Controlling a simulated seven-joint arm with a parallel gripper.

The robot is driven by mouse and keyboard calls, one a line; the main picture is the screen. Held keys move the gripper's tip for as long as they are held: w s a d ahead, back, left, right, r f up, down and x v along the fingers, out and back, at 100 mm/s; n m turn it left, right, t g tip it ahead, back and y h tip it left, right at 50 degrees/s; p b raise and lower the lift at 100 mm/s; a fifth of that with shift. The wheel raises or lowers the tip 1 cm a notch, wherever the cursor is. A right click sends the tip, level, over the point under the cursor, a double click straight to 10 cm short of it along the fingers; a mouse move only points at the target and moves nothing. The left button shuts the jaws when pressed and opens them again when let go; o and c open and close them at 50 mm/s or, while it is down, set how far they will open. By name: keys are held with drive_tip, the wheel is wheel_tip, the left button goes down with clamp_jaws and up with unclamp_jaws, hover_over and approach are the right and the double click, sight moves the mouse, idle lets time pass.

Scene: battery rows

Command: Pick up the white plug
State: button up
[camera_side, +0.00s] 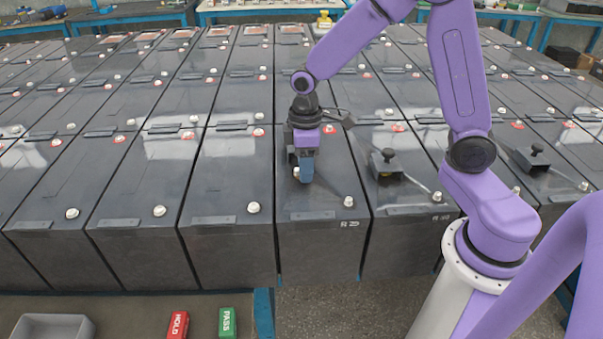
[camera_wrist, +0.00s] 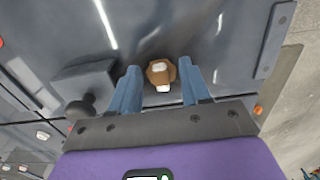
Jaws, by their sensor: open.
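A small plug (camera_wrist: 160,70), white on top with a brown hexagonal body, stands on the dark battery lid in the wrist view. My gripper (camera_wrist: 158,76) is open, with one blue finger on each side of the plug and a gap visible on both sides. In the side view my gripper (camera_side: 304,182) points down low over the lid of the battery (camera_side: 318,250) marked R 29. A bit of white (camera_side: 296,173) shows beside the fingers there, and the fingers hide the rest. I cannot tell whether the fingertips touch the lid.
A dark box with a black knob (camera_side: 385,163) sits on the battery to the right, and a similar one (camera_side: 535,158) is farther right. Batteries stand in tight rows. A grey tray (camera_side: 20,330), red HOLD block (camera_side: 178,326) and green PASS block (camera_side: 228,322) are in front.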

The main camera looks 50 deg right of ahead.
drive_tip(key=shift+c, duration=0.3)
clamp_jaws()
drive_tip(key=shift+r, duration=0.1)
drive_tip(key=shift+r, duration=0.45)
wheel_tip(320, 180, up, 2)
drive_tip(key=shift+r, duration=0.2)
drive_tip(key=s+d+r, duration=0.1)
drive_tip(key=s+r, duration=0.8)
drive_tip(key=s, duration=0.5)
drive_tip(key=shift+d+r, duration=0.3)
